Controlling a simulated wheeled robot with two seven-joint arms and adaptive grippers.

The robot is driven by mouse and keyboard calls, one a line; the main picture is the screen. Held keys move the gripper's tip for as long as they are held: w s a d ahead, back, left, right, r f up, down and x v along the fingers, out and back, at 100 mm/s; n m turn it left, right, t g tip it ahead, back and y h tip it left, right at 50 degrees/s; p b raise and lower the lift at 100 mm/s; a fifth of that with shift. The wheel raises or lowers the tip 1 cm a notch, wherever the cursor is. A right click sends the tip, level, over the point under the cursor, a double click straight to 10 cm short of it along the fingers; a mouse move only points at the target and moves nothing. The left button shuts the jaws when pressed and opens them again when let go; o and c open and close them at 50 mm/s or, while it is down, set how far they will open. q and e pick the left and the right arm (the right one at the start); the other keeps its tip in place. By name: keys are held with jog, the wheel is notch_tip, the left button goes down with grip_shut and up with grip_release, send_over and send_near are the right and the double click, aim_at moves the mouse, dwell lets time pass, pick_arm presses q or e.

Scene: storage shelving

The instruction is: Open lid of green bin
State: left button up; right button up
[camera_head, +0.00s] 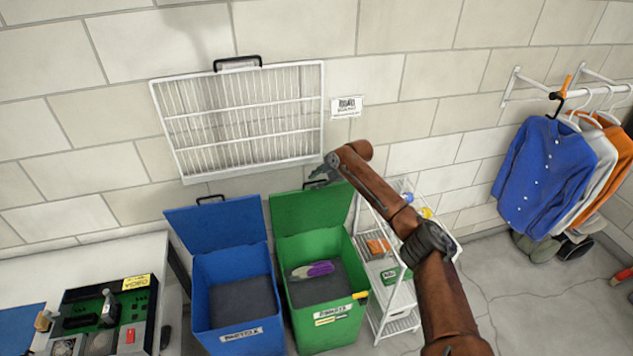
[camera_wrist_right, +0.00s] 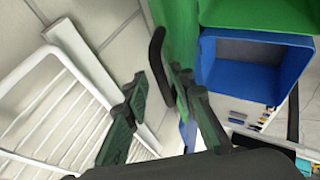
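The green bin (camera_head: 327,305) stands on the floor, and its lid (camera_head: 308,218) is raised, leaning back toward the wall. A purple and grey item (camera_head: 312,270) lies inside. My right gripper (camera_head: 326,172) is at the lid's top edge, by its black handle. In the right wrist view, my right gripper (camera_wrist_right: 158,82) has its fingers apart. The black handle (camera_wrist_right: 156,58) of the green lid (camera_wrist_right: 180,35) shows between or just beyond the fingertips; I cannot tell whether they touch it. My left gripper is not in view.
A blue bin (camera_head: 238,325) with its lid up stands left of the green bin. A white wire rack (camera_head: 240,120) hangs on the wall behind. A white shelf cart (camera_head: 395,322) stands close on the right. A table with a tool case (camera_head: 105,320) is at left.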

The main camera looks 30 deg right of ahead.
jog(key=v, duration=1.2)
jog(key=shift+f, duration=0.1)
dwell(0.4)
